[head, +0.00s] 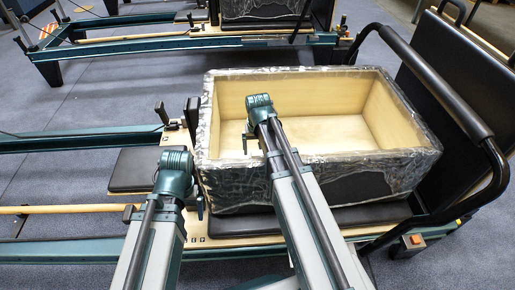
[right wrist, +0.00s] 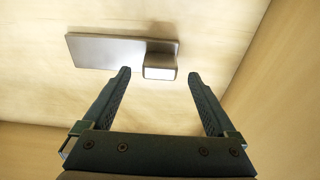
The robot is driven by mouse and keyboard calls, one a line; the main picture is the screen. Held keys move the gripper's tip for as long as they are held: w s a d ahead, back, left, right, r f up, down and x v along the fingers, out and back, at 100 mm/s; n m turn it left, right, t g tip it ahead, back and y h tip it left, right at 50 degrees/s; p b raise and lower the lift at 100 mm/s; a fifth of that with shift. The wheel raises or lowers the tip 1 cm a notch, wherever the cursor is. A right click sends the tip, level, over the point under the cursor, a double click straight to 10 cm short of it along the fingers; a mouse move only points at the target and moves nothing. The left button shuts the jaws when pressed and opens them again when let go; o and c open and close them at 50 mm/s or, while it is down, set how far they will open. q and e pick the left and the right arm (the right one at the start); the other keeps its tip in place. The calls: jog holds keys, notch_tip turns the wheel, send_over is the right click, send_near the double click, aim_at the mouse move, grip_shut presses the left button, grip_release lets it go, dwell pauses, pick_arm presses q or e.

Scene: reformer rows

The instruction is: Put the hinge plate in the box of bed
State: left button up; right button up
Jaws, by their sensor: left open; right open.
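The box (head: 330,165) has pale wooden walls inside and a dark, wrapped outside, and it stands open on the bed. The hinge plate (right wrist: 105,50) is a flat grey metal plate with a raised block at its right end. In the right wrist view it lies on the pale wooden floor of the box. My right gripper (right wrist: 158,74) is open and empty, with the plate's block just beyond its fingertips. In the head view the right arm reaches over the box's front wall. My left gripper (head: 176,178) is left of the box, its fingers mostly hidden.
A black bar and backrest (head: 460,90) stand right of the box. A dark pad (head: 133,170) and small upright posts are on its left. Another similar machine (head: 150,40) is behind. Blue-grey floor (head: 100,95) is clear between the rows.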

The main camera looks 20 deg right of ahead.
aim_at(258, 154)
notch_tip(258, 154, up, 8)
jog(key=s+p, duration=0.1)
jog(key=p, duration=0.6)
jog(key=shift+a+r, duration=0.15)
jog(key=shift+r, duration=0.1)
jog(key=shift+f, duration=0.15)
jog(key=f+b, duration=0.4)
jog(key=w+f+b, duration=0.1)
jog(key=f+b, duration=0.6)
jog(key=shift+w+d+f+b, duration=0.2)
jog(key=shift+f+b, duration=0.15)
jog(key=shift+r, duration=0.1)
jog(key=shift+f+b, duration=0.35)
jog(key=shift+f, duration=0.1)
notch_tip(258, 154, up, 12)
jog(key=p, duration=1.1)
jog(key=shift+f, duration=0.25)
dwell(0.9)
